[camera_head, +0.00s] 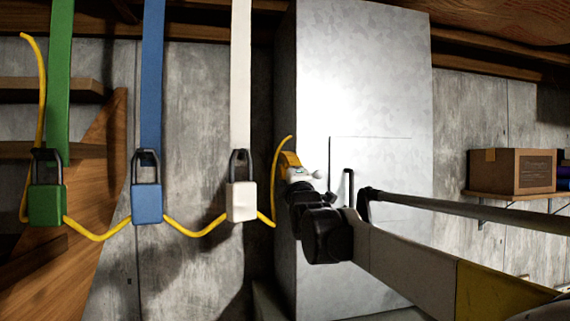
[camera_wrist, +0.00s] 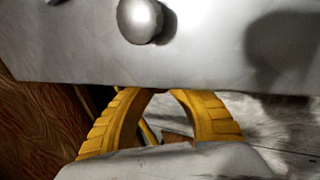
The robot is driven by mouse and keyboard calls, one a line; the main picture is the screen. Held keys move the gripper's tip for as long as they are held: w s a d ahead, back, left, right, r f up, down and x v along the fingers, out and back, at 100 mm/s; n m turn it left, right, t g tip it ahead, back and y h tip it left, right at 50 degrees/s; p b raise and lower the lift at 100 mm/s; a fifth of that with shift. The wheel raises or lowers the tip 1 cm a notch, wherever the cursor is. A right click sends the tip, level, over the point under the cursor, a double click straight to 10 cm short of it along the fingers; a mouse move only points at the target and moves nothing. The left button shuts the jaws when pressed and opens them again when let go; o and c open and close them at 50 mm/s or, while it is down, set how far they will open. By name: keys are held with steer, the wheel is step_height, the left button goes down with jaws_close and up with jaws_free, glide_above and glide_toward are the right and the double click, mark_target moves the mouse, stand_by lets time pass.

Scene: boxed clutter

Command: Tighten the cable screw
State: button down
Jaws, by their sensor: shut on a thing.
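A yellow cable (camera_head: 203,228) runs through the padlocks and rises beside the grey cabinet's left face. Its upper end comes close to my gripper (camera_head: 287,157). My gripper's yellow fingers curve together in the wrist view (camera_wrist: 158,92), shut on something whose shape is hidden. Their tips pass out of sight at the lower edge of a grey panel (camera_wrist: 230,65). A round silver knob (camera_wrist: 140,19) shows on this panel above the fingers. A thin piece of yellow shows between the fingers. I cannot make out the cable screw for certain.
Green (camera_head: 47,205), blue (camera_head: 147,204) and white (camera_head: 241,201) padlocks hang on matching straps left of my gripper. The tall grey cabinet (camera_head: 365,80) stands close behind my arm. A cardboard box (camera_head: 512,171) sits on a shelf at the right.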

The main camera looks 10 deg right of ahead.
steer(key=shift+f, duration=0.1)
steer(key=shift+w+f+t+b, duration=0.1)
steer(key=shift+f+t+b, duration=0.15)
steer(key=shift+t+b, duration=0.5)
steer(key=shift+r+t+b, duration=0.2)
steer(key=shift+t+b, duration=0.55)
steer(key=shift+b, duration=0.05)
steer(key=shift+r, duration=0.1)
steer(key=c, duration=1.2)
jaws_free()
